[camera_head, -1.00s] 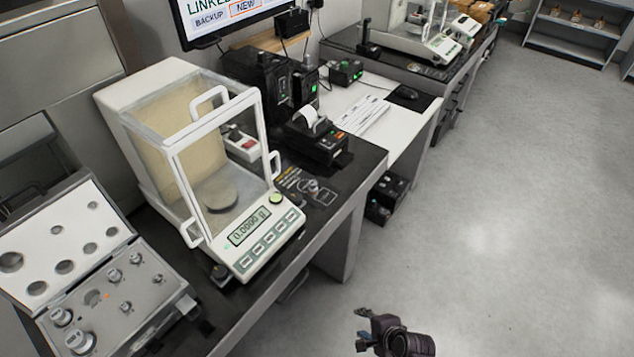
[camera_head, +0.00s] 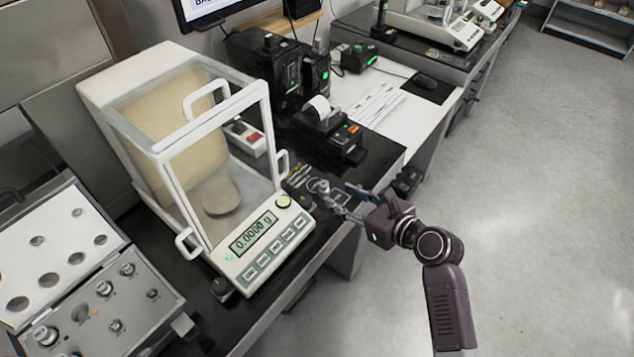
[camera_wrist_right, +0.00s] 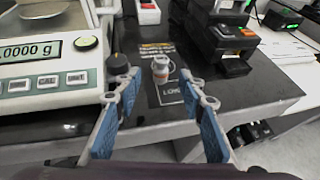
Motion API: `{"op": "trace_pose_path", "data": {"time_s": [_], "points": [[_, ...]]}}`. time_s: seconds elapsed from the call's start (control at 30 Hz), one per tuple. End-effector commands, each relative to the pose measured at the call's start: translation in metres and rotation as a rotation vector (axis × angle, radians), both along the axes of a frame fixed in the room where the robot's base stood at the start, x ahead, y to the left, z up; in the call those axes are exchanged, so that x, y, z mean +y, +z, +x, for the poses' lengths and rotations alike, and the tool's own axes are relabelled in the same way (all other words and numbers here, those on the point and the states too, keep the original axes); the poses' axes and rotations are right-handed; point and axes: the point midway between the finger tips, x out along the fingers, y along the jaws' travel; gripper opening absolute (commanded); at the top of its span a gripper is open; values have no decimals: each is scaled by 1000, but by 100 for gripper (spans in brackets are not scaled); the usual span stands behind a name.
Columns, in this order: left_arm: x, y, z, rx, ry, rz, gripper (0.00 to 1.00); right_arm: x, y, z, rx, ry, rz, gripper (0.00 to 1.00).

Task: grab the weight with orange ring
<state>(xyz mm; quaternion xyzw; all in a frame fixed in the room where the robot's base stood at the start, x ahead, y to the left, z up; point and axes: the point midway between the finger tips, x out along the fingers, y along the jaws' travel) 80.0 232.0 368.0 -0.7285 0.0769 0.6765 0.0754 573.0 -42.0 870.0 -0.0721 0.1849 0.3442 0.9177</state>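A small metal weight (camera_head: 318,186) stands upright on the black table just right of the balance; it also shows in the right wrist view (camera_wrist_right: 161,68). An open weight case (camera_head: 130,325) at the lower left holds several metal weights and has a small orange mark. My left gripper is out of view.
The glass-shielded balance (camera_head: 262,250) reads 0.0000 g and stands left of the weight. A black printer (camera_head: 335,140) stands behind it. A dark knob-like object (camera_wrist_right: 118,64) stands near the left finger. Open floor lies right of the table.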

Motion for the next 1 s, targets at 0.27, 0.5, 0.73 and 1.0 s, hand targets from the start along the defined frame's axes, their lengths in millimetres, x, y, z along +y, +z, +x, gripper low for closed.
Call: {"op": "trace_pose_path", "data": {"time_s": [0.27,0.5,0.73,1.0], "points": [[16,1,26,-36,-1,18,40,14,-6,17,1,0,7,37],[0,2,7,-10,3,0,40,32,-14,39,1,0,6,37],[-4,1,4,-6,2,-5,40,46,-24,56,2,-1,6,37],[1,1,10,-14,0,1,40,47,-25,57,2,-2,5,36]]}}
